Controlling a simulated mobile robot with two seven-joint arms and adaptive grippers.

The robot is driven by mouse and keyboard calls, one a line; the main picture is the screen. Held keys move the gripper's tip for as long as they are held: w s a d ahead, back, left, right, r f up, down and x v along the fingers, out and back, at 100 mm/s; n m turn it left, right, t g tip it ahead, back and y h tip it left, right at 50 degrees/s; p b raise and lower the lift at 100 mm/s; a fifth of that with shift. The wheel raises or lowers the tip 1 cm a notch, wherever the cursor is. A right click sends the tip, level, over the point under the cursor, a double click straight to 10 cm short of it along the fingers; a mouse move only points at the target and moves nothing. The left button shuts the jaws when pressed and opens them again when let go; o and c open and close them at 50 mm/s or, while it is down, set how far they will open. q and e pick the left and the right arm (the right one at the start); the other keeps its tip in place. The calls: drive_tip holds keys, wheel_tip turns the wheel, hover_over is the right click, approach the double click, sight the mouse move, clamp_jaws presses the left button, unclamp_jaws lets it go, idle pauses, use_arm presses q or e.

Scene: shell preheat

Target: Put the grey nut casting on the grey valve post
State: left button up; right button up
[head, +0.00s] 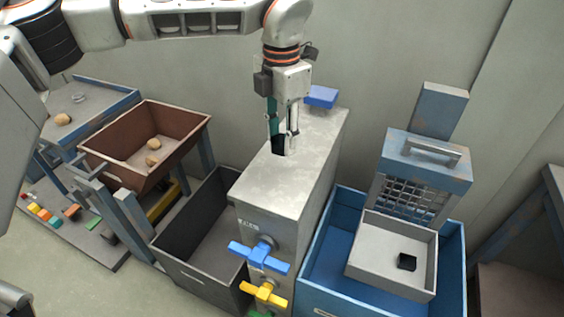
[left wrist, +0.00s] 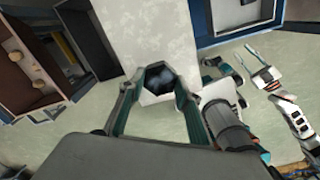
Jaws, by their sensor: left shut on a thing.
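The grey valve post (head: 290,190) is a tall grey block with a flat, worn top and coloured valves on its front. My left gripper (head: 284,143) points down at the top of the post. It is shut on a dark hexagonal piece (head: 278,145), which I take to be the nut casting. In the left wrist view the piece (left wrist: 157,78) sits between the fingertips (left wrist: 152,88), with the pale post top around it. I cannot tell whether it touches the post. What looks like my right gripper (left wrist: 265,76) shows small at the right of that view.
A blue valve (head: 260,256) and a yellow valve (head: 264,293) stick out in front. A brown bin (head: 185,150) and an empty dark bin (head: 195,255) stand left. A blue crate (head: 325,285) with a pale tray (head: 390,275) holding a black cube (head: 407,262) stands right.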

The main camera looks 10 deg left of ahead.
sight(281, 140)
use_arm(q)
wheel_tip(281, 140, down, 4)
drive_tip(key=shift+r, duration=0.1)
drive_tip(key=shift+f, duration=2)
drive_tip(key=shift+f, duration=0.1)
drive_tip(key=o, duration=1.2)
drive_tip(key=shift+c, duration=0.2)
wheel_tip(281, 140, up, 12)
drive_tip(key=shift+r, duration=0.1)
